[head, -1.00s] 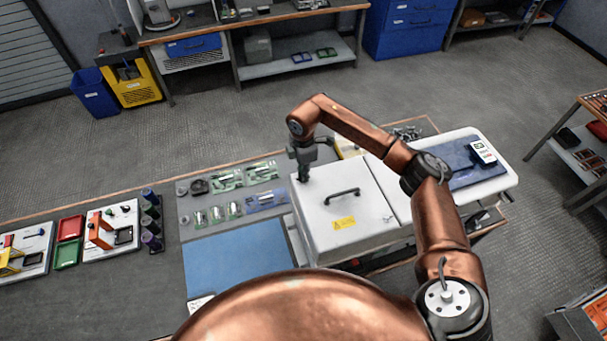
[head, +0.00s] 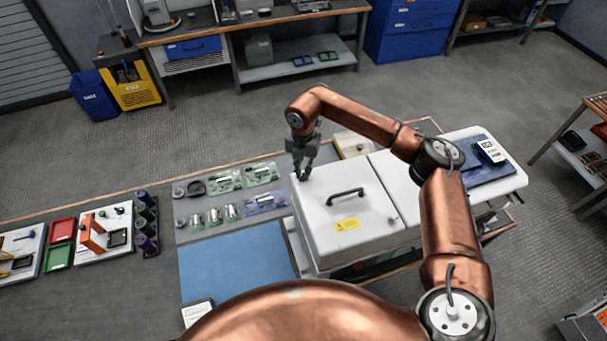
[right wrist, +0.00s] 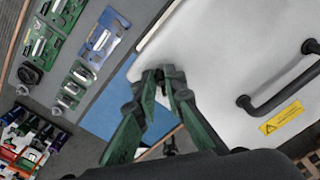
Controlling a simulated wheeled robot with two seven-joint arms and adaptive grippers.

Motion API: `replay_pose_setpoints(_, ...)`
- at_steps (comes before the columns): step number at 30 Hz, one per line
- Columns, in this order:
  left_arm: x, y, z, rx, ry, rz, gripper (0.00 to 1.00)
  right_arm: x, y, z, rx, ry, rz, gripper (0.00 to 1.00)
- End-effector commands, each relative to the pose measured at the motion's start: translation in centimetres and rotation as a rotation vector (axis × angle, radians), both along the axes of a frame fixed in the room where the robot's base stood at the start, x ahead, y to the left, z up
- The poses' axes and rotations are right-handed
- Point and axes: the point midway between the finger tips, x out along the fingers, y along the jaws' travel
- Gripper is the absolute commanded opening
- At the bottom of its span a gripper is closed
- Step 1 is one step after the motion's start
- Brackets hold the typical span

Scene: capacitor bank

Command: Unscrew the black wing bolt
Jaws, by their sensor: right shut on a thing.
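The white box lid (head: 335,185) has a black handle (head: 346,196) and a yellow warning label (head: 347,224). It also fills the right side of the right wrist view (right wrist: 225,70). My right gripper (head: 301,177) is at the lid's far left corner, pointing down. In the right wrist view its green-sided fingers (right wrist: 165,74) are drawn together at the tips, at the lid's edge. They are shut on a small dark part there, which fits the black wing bolt. The bolt is almost wholly hidden by the fingertips. My left gripper is not in view.
A blue mat (head: 235,262) lies left of the box. Behind it, a grey mat holds several green boards with capacitors (head: 228,180) and a blue one (head: 264,204). A meter (head: 490,151) stands on the right.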

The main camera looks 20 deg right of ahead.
Motion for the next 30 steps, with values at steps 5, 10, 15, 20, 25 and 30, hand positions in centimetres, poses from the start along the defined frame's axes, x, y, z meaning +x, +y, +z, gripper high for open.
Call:
replay_pose_setpoints(5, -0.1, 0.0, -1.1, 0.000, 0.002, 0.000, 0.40, 0.1, 0.1, -0.3, -0.002, 0.000, 0.167, 0.00)
replay_pose_setpoints(10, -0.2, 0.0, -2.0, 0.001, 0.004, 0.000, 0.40, 0.1, 0.2, -0.3, -0.002, 0.001, 0.328, 0.00)
replay_pose_setpoints(15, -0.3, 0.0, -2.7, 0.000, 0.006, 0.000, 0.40, 0.1, 0.3, -0.4, -0.001, 0.002, 0.489, 0.00)
replay_pose_setpoints(20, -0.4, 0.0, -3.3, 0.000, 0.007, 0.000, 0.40, 0.1, 0.4, -0.4, -0.003, 0.002, 0.640, 0.00)
replay_pose_setpoints(25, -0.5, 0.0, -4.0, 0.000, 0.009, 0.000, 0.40, 0.0, 0.5, -0.4, -0.002, 0.004, 0.802, 0.00)
replay_pose_setpoints(30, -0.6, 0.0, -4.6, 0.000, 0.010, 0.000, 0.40, 0.0, 0.6, -0.5, -0.002, 0.003, 0.963, 0.00)
